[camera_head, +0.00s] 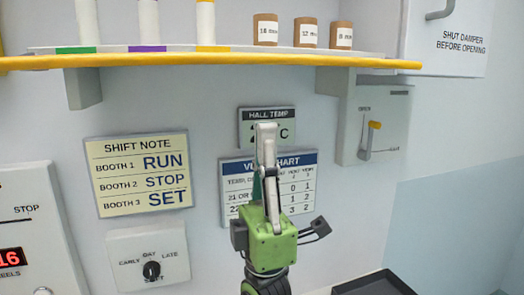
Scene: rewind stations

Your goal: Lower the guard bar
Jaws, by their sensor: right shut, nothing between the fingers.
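A yellow bar (215,61) runs along the whole front edge of the shelf (320,53) at the top of the view; it looks like the guard bar, but I cannot tell for sure. It lies level across the shelf front. My right gripper (266,130) points upward below the shelf, with its fingers together and nothing between them. Its fingertips appear below the bar, with a visible gap in the picture. It hides part of the hall temperature sign (246,114) and the chart (229,170) behind it. My left gripper is not in view.
White rolls with coloured bases (149,22) and brown labelled spools (265,30) stand on the shelf. A lever panel (395,125) and a damper door (450,45) are at right. A shift note (143,172), a dial (151,270) and a dark tray (375,284) sit lower.

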